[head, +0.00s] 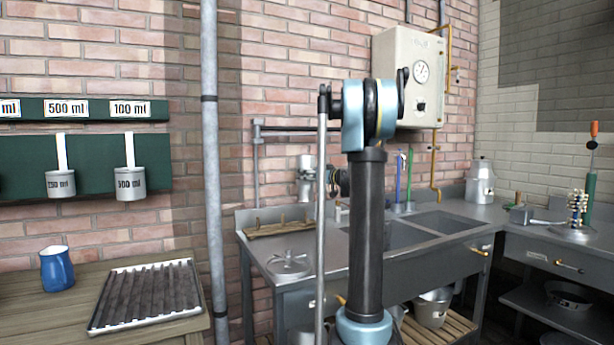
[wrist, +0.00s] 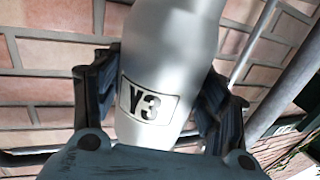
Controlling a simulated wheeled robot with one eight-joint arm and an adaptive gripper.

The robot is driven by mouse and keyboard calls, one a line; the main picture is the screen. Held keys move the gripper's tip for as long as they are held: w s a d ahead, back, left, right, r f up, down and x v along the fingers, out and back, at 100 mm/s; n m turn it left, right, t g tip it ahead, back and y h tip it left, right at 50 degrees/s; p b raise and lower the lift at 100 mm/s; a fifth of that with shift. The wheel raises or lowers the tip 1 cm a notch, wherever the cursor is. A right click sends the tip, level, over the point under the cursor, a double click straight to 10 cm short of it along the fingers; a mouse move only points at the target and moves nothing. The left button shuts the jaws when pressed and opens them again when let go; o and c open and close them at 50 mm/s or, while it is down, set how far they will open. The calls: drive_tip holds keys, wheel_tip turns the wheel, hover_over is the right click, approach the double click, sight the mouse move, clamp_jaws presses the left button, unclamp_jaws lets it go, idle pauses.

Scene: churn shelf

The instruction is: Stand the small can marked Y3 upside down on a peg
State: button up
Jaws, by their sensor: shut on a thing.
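The small metal can marked Y3 (wrist: 150,60) fills the middle of the wrist view, its label facing the camera. My gripper (wrist: 155,95) is shut on it, one dark finger on each side. In the head view the can (head: 305,172) hangs in the air beside my gripper (head: 322,180), above the left part of the sink counter. I cannot tell from these views which end of the can is up. A wooden rack with several upright pegs (head: 268,232) lies on the counter's back left, below and left of the can. No can shows on its pegs.
A round metal lid (head: 288,264) lies in front of the rack. Sink basins (head: 440,223) and a larger can (head: 481,182) are to the right. A grey pipe (head: 211,150) stands left of the counter. A blue jug (head: 56,268) and ridged tray (head: 147,297) sit on the left table.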

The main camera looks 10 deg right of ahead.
hover_over(312, 198)
drive_tip(key=x, duration=0.3)
drive_tip(key=shift+f, duration=2.25)
drive_tip(key=shift+s+f, duration=0.15)
drive_tip(key=shift+f, duration=1.3)
drive_tip(key=shift+s+f, duration=0.15)
drive_tip(key=shift+f, duration=1.25)
drive_tip(key=shift+f, duration=0.2)
drive_tip(key=o, duration=1.4)
drive_tip(key=shift+c, duration=0.2)
drive_tip(key=shift+s+d, duration=0.1)
